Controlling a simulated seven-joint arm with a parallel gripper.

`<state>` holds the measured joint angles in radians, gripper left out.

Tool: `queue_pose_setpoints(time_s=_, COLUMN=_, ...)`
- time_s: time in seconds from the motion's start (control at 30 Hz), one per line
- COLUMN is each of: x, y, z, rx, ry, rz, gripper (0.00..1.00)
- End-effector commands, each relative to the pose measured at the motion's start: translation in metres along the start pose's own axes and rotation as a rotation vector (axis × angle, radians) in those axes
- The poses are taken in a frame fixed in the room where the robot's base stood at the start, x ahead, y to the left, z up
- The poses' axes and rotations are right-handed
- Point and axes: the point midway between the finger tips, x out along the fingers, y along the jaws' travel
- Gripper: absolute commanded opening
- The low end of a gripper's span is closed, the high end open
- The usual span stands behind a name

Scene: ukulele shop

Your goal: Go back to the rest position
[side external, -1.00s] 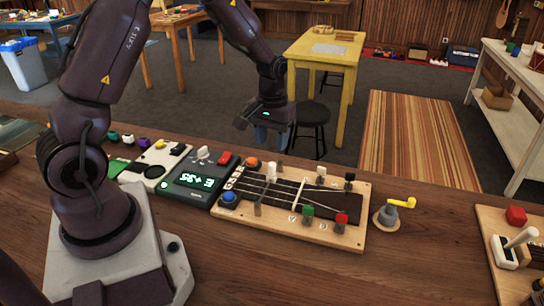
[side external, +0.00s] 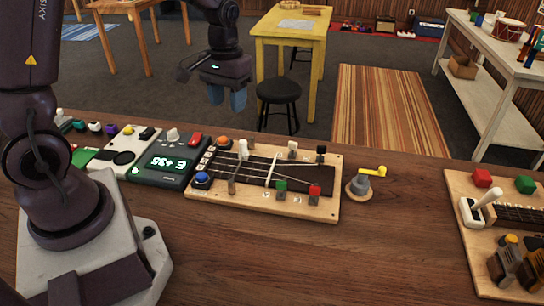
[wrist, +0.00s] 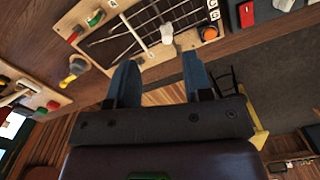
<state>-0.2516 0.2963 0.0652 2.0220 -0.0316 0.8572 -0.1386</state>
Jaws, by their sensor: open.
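My gripper (side external: 227,97) hangs in the air above and behind the far edge of the workbench in the side external view. Its two blue fingers point down, and nothing is between them. In the wrist view my gripper (wrist: 155,82) shows its fingers spread apart and empty. A wooden string board (side external: 315,207) with colored knobs and pegs lies on the bench in front of it, and its strings and fretboard also show in the wrist view (wrist: 150,35). The gripper touches nothing.
A tuner box (side external: 167,160) reading E +35 sits left of the board. A grey post with a yellow crank (side external: 362,184) stands to its right. Another wooden board (side external: 465,240) with a white lever is at far right. A black stool (side external: 279,92) and yellow table (side external: 285,28) stand behind.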

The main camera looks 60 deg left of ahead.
Motion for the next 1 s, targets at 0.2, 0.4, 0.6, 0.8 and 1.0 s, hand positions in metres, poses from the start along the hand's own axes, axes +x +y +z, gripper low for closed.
queue_pose_setpoints(time_s=0.2, x=-0.056, y=0.017, z=0.062, rx=0.181, ry=0.117, rz=0.026, gripper=0.46)
queue_pose_setpoints(time_s=0.4, x=-0.091, y=0.025, z=0.119, rx=0.332, ry=0.261, rz=0.049, gripper=0.46)
queue_pose_setpoints(time_s=0.6, x=-0.112, y=0.028, z=0.159, rx=0.426, ry=0.41, rz=0.078, gripper=0.46)
queue_pose_setpoints(time_s=0.8, x=-0.129, y=0.03, z=0.171, rx=0.461, ry=0.507, rz=0.105, gripper=0.46)
queue_pose_setpoints(time_s=1.0, x=-0.131, y=0.032, z=0.172, rx=0.469, ry=0.516, rz=0.11, gripper=0.46)
